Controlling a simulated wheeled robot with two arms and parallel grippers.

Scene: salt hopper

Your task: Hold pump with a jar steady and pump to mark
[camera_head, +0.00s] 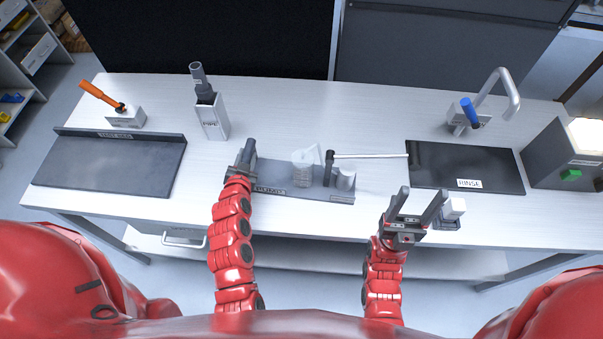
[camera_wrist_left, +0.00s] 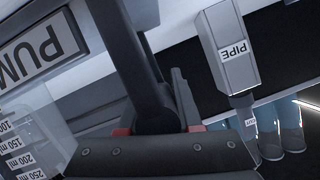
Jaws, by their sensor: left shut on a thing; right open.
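The pump's dark grey base (camera_head: 315,190) lies at the table's middle, with a PUMP label on its front edge. A pale jar (camera_head: 302,172) stands on it; the left wrist view shows the jar's (camera_wrist_left: 28,145) printed ml marks, but I cannot tell its level. A dark post and grey cylinder (camera_head: 345,181) stand at the base's right end. A white lever (camera_head: 370,156) runs right from the post, roughly level. My left gripper (camera_head: 246,153) is shut on a dark upright part at the base's left end. My right gripper (camera_head: 423,190) is open and empty, in front and right of the pump.
A dark tray (camera_head: 110,165) and orange-handled tool (camera_head: 98,96) are left; a PIPE holder (camera_head: 212,118) stands behind my left gripper. A RINSE mat (camera_head: 465,165), tap (camera_head: 510,95) and grey box (camera_head: 565,155) are right.

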